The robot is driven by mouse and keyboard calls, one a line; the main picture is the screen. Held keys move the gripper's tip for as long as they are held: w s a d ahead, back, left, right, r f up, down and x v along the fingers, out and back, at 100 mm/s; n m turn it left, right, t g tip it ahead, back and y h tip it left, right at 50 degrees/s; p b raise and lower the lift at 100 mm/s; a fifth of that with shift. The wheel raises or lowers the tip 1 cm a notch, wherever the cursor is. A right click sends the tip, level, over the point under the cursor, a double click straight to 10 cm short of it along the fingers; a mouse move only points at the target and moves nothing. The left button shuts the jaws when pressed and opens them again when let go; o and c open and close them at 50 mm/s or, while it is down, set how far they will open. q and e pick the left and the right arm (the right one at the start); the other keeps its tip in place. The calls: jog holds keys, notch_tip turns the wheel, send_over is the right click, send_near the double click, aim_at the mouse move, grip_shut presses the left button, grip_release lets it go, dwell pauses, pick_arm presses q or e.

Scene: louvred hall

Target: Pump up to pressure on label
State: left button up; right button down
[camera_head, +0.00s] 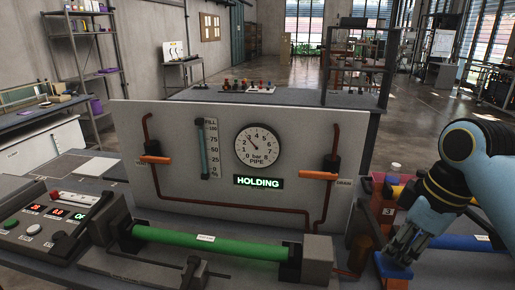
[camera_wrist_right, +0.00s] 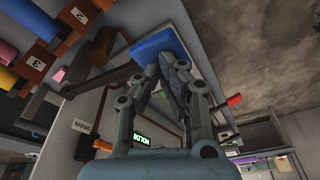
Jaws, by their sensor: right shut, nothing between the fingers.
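The round PIPE gauge in bar (camera_head: 257,147) is on the upright pale panel (camera_head: 185,125); its needle points to the upper left, exact value hard to tell. Below it a green display (camera_head: 258,182) reads HOLDING. The green pipe (camera_head: 195,243) lies clamped in front, with a small white label (camera_head: 206,238) too small to read. My right gripper (camera_head: 395,258) is shut and empty, angled down at a blue block (camera_head: 392,266). In the right wrist view the fingertips (camera_wrist_right: 172,60) are close to the blue block (camera_wrist_right: 158,45); I cannot tell whether they touch. My left gripper is out of view.
Orange valve handles sit left (camera_head: 154,159) and right (camera_head: 318,175) on the panel, the right marked DRAIN. A FILL sight tube (camera_head: 203,148) stands beside the gauge. A control box (camera_head: 55,225) with lit readouts is at left. A blue pipe (camera_head: 460,242) lies at right.

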notch_tip(320, 180, down, 10)
jog(key=b, duration=0.3)
jog(key=shift+s+b, duration=0.15)
jog(key=shift+b, duration=0.15)
dwell(1.0)
dwell(0.4)
